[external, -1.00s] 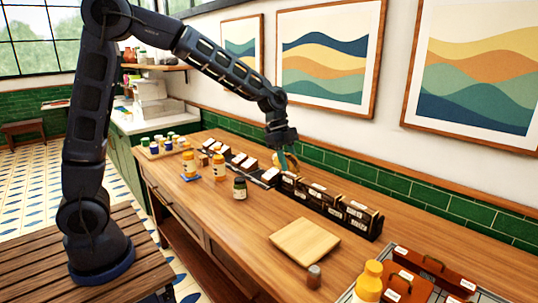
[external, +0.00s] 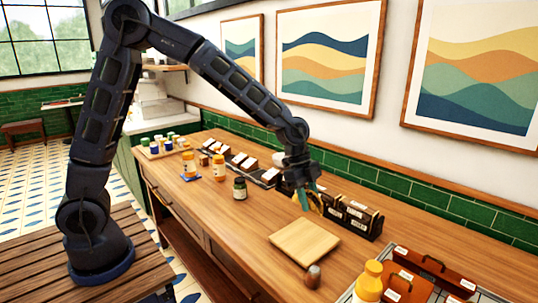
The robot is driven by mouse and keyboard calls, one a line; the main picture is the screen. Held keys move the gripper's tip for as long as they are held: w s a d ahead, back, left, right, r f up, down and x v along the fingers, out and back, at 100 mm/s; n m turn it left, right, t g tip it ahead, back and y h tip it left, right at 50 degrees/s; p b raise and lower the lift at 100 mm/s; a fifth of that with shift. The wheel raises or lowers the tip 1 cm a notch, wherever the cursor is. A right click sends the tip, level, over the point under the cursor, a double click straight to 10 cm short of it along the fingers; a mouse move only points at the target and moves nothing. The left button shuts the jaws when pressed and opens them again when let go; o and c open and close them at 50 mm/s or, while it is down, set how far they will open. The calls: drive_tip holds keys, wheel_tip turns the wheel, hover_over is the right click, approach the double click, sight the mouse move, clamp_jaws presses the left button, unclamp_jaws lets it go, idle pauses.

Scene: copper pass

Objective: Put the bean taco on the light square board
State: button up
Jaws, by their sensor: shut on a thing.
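The light square board (external: 305,242) lies flat and bare on the wooden counter, toward the front right. My gripper (external: 307,197) is shut on a small yellowish thing, which looks like the bean taco (external: 316,204). The gripper holds it in the air, behind the board and in front of the row of dark boxes. The taco is small and partly hidden by the fingers, so its filling cannot be made out.
Dark labelled boxes (external: 356,216) stand in a row behind the board. A small grey-brown shaker (external: 313,276) stands near its front corner. A tray with a yellow bottle (external: 369,281) is at front right.

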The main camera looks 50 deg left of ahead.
wheel_tip(320, 180, down, 11)
idle(0.6)
drive_tip(key=shift+f, duration=0.15)
drive_tip(key=o, duration=1)
